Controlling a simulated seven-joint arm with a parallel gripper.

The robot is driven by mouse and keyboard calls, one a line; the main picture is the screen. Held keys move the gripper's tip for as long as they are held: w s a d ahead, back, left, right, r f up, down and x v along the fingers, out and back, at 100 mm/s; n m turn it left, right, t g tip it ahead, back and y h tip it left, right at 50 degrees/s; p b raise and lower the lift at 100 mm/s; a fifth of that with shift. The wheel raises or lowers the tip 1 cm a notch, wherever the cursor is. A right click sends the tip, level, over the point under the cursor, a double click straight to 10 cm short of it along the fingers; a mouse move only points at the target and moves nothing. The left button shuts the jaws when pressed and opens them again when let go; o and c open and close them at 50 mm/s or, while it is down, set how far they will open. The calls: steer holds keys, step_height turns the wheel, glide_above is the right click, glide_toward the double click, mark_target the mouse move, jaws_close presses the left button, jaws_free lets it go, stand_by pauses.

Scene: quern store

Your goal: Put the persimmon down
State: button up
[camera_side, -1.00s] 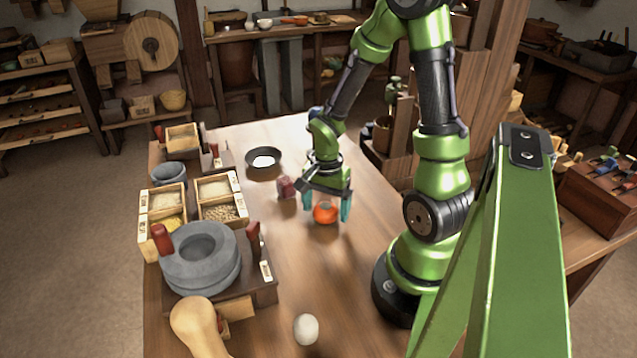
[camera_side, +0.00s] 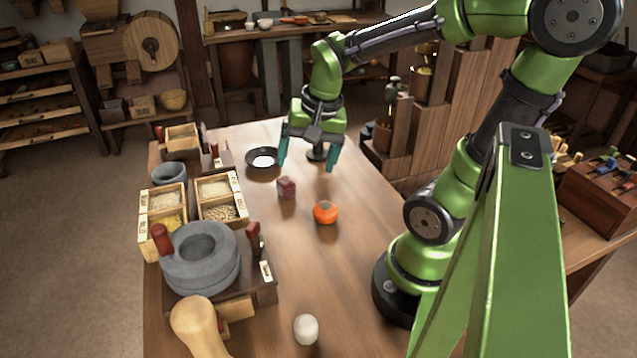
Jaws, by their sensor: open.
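The orange persimmon (camera_side: 325,212) rests on the wooden table (camera_side: 345,260), near its middle, with nothing touching it. My gripper (camera_side: 308,164) is open and empty. Its two teal fingers point down and are spread wide, above the table and farther back than the persimmon.
A white egg-shaped object (camera_side: 305,329) lies at the front. A stone quern (camera_side: 200,262) and grain boxes (camera_side: 162,197) line the left side.

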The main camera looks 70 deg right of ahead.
steer(key=s+a+r+n+t+y, duration=0.1)
steer(key=a+r+n+t+y, duration=0.1)
steer(key=a+r+n+t, duration=0.2)
steer(key=a+r+n, duration=0.2)
steer(key=a+n, duration=0.2)
steer(key=a, duration=0.1)
steer(key=shift+s+r+n, duration=0.2)
steer(key=shift+s+n, duration=0.1)
